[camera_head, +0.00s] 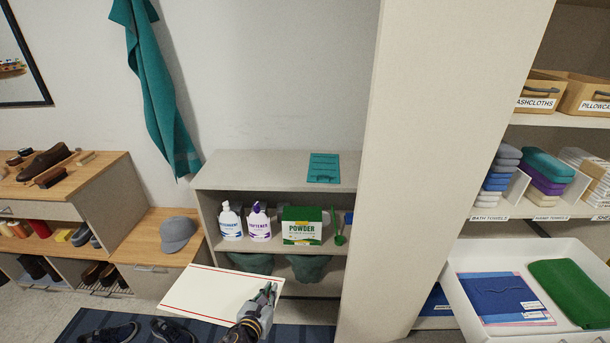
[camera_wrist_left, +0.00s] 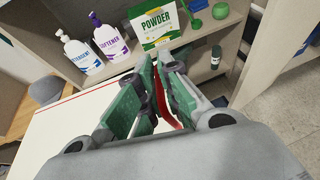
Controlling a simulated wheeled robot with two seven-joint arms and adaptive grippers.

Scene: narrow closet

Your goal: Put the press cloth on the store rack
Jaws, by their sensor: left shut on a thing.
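A flat white cloth with red stripes along its edges, which looks like the press cloth (camera_head: 215,293), is held level in front of the low shelf unit. My left gripper (camera_head: 268,296) is shut on its right edge. In the left wrist view the green-padded fingers (camera_wrist_left: 155,105) pinch a red-striped edge, and the white sheet (camera_wrist_left: 60,130) spreads to the left. A low shelf unit (camera_head: 265,165) stands behind the cloth, and a tall labelled shelf unit (camera_head: 560,122) is at right. I cannot tell which is the store rack. My right gripper is not in view.
Detergent (camera_head: 231,222), softener (camera_head: 259,222) and a powder box (camera_head: 302,226) stand on the low unit's middle shelf. A teal sheet (camera_head: 323,168) lies on its top, otherwise bare. A beige upright panel (camera_head: 430,130) divides the units. A white tray (camera_head: 465,305) holds folded cloths.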

